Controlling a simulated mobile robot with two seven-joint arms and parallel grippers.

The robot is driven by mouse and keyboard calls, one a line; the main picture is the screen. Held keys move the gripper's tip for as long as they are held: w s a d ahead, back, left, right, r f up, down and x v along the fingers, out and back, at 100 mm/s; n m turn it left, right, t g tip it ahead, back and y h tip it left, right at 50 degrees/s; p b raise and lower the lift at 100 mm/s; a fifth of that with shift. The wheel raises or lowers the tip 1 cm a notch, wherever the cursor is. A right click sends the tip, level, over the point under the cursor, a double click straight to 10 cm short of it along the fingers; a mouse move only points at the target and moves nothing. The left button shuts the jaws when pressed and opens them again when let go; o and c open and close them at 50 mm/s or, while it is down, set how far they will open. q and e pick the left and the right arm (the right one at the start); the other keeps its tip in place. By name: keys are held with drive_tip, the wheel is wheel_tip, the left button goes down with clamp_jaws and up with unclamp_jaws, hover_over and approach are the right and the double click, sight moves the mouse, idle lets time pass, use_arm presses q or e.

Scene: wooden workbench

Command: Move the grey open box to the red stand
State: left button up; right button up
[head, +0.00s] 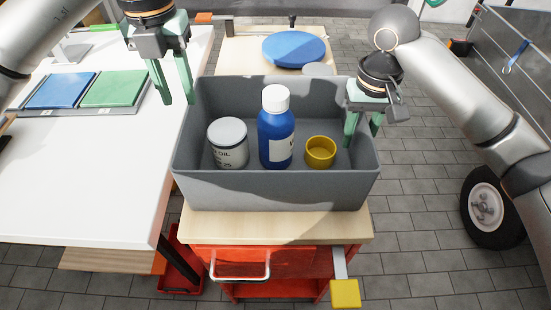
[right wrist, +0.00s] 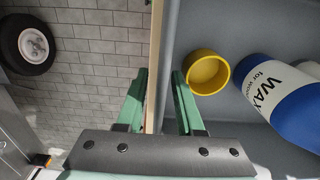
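The grey open box (head: 275,190) stands over the wooden top (head: 270,226) of a red stand (head: 290,262). It holds a grey-lidded tin (head: 228,148), a blue wax bottle with a white cap (head: 275,135) and a yellow cup (head: 320,152). My right gripper (head: 363,132) is open at the box's right wall. In the right wrist view, its fingers (right wrist: 160,105) stand on either side of that wall (right wrist: 168,40), with a gap showing on the outer side. My left gripper (head: 174,88) is open and empty beside the box's back left corner, apart from the wall as far as I see.
A white table (head: 90,185) is close on the left, with a blue and a green panel (head: 115,89) on it. A blue disc (head: 293,48) lies on a wooden surface behind the box. A yellow block (head: 345,293) sticks out at the stand's front. A black wheel (head: 490,207) stands right.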

wheel_tip(320, 180, up, 11)
drive_tip(key=shift+r, duration=0.1)
idle(0.3)
idle(0.5)
